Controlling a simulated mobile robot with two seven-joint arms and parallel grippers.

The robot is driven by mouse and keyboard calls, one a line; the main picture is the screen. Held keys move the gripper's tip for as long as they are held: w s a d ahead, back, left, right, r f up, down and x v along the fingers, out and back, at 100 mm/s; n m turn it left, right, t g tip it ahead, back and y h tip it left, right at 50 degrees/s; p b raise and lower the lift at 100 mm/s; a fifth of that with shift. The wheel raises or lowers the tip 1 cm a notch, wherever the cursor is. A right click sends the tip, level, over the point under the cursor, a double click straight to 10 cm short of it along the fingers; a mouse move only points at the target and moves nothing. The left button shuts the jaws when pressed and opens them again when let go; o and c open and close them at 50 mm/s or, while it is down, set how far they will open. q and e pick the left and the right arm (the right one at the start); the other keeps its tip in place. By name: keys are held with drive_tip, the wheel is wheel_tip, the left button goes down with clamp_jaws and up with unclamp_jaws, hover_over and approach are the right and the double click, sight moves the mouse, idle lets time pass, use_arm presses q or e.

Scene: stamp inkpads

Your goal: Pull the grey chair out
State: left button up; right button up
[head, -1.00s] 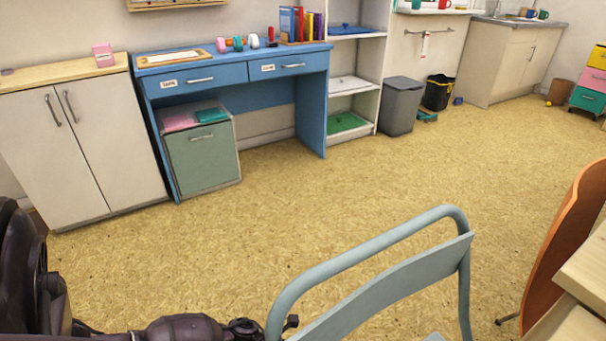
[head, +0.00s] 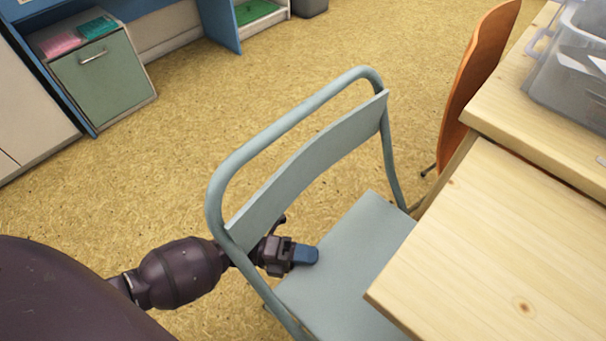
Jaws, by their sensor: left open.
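The grey chair (head: 365,238) stands in the middle of the head view, with a tube frame, a slatted back and a flat seat. The front of its seat reaches under the edge of the wooden table (head: 490,265). My left gripper (head: 304,254) is at the left side of the chair back, below the backrest slat and over the seat. One blue fingertip shows clearly, and the jaws are open. The left post of the chair crosses in front of my left wrist. I cannot tell whether the gripper touches the chair. My right gripper is not in view.
An orange chair (head: 478,75) stands at the table beyond the grey chair. A clear plastic bin (head: 572,75) is on the table. A green cabinet (head: 103,80) and a blue desk (head: 219,22) are at the back left. The floor between them and the chair is free.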

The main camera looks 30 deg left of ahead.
use_arm(q)
clamp_jaws()
idle(1.4)
